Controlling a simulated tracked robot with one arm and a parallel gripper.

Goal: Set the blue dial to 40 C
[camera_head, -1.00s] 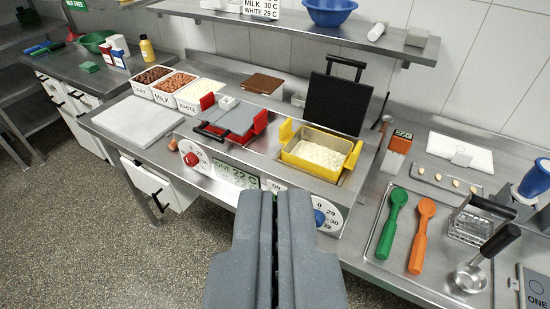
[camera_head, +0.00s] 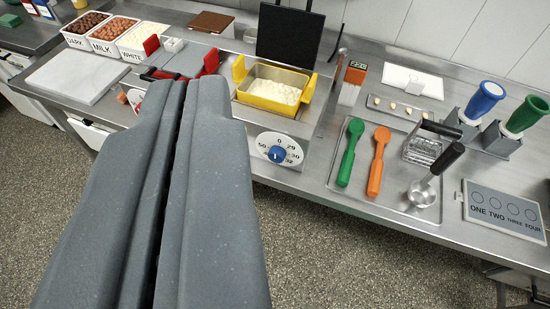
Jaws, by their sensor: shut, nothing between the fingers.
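The blue dial (camera_head: 277,154) sits at the centre of a round white scale plate (camera_head: 292,146) on the front face of the metal machine, below the yellow pan. The scale shows 0, 29, 30, 32 and a 50 at the left; the numbers near my gripper are small or partly hidden. I cannot tell exactly where the dial points. My gripper (camera_head: 207,84) is shut and empty. It stands large in the foreground, left of the dial and apart from it in the picture. It hides the machine's display and most of the red dial (camera_head: 136,98).
A yellow pan (camera_head: 270,93) of white pieces sits above the dial. A marble slab (camera_head: 78,76) lies at the left. The floor in front is clear.

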